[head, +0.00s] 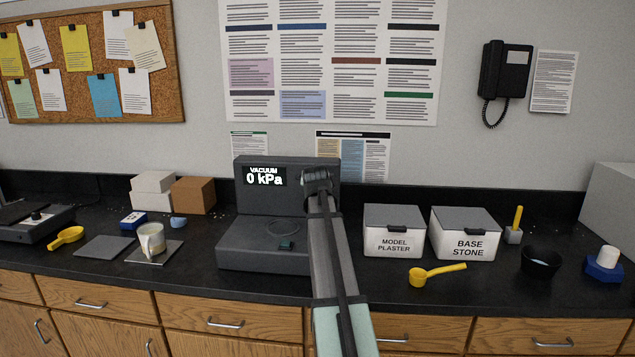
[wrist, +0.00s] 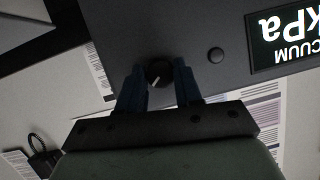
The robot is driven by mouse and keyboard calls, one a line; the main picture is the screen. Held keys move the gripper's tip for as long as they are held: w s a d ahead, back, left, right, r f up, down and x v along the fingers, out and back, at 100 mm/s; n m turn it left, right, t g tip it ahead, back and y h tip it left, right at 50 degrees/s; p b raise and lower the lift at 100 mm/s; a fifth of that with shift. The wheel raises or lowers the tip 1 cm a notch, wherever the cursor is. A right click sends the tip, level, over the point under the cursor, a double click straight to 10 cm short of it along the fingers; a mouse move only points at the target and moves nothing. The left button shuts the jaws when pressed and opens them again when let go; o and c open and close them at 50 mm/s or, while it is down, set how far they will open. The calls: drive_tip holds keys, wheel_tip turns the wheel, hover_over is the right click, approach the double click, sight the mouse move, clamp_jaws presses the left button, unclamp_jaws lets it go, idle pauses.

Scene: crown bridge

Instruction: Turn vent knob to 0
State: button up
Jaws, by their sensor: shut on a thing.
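The vacuum unit (head: 263,230) is a dark grey machine on the counter with an upright back panel. Its display (head: 265,177) reads "VACUUM 0 kPa". The black vent knob (wrist: 158,73) with a pale pointer line shows in the wrist view, on the panel face. My gripper (wrist: 159,84) is shut on the knob, with one blue finger on each side. In the head view my arm hides the knob and the right part of the panel. The scale around the knob cannot be read.
Model plaster (head: 394,232) and base stone (head: 465,235) boxes stand right of my arm, with a yellow scoop (head: 436,274) in front. A cup (head: 152,240) and cardboard box (head: 193,195) stand left of the unit. A wall phone (head: 505,70) hangs at the right.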

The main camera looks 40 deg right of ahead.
drive_tip(key=shift+w+a+f+n+g+h, duration=0.1)
drive_tip(key=shift+n+g+h, duration=0.75)
drive_tip(key=shift+n, duration=0.85)
drive_tip(key=shift+w+a+n+g+h, duration=0.1)
drive_tip(key=shift+n+g+h, duration=0.75)
drive_tip(key=shift+n, duration=0.85)
drive_tip(key=o, duration=1)
drive_tip(key=v, duration=1.4)
drive_tip(key=shift+f, duration=0.25)
